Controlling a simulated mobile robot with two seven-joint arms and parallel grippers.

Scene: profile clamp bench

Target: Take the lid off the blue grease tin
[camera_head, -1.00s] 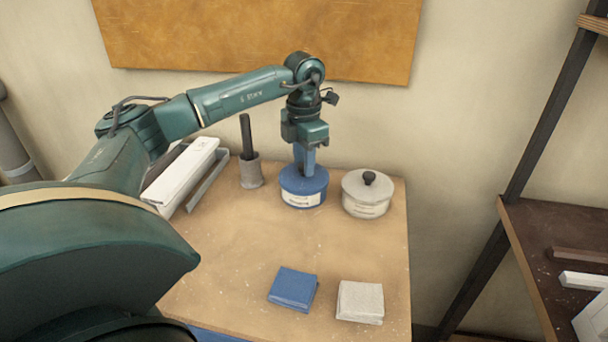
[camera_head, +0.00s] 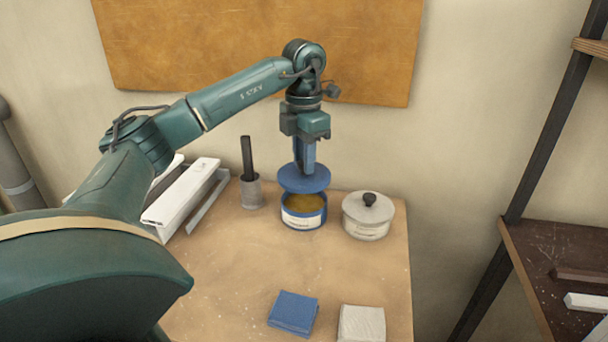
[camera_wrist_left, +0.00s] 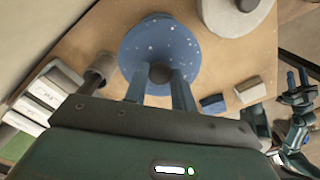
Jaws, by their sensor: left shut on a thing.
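The blue grease tin (camera_head: 303,219) stands on the bench with a pale label on its front. It is open at the top and brownish-yellow grease shows inside. My left gripper (camera_head: 304,168) is shut on the knob of the blue lid (camera_head: 304,181) and holds it level, a little above the tin. In the left wrist view the lid (camera_wrist_left: 150,42) is a speckled blue disc with a dark knob (camera_wrist_left: 161,73) between the fingertips; it hides the tin below. My right gripper is not clearly in the head view; part of an arm shows at the right of the wrist view.
A light grey tin (camera_head: 367,222) with its lid on stands close to the right. A grey cup (camera_head: 250,192) with a dark handle and white profiles (camera_head: 180,195) stand left. A blue cloth (camera_head: 293,313) and a pale cloth (camera_head: 361,324) lie in front. The middle of the bench is clear.

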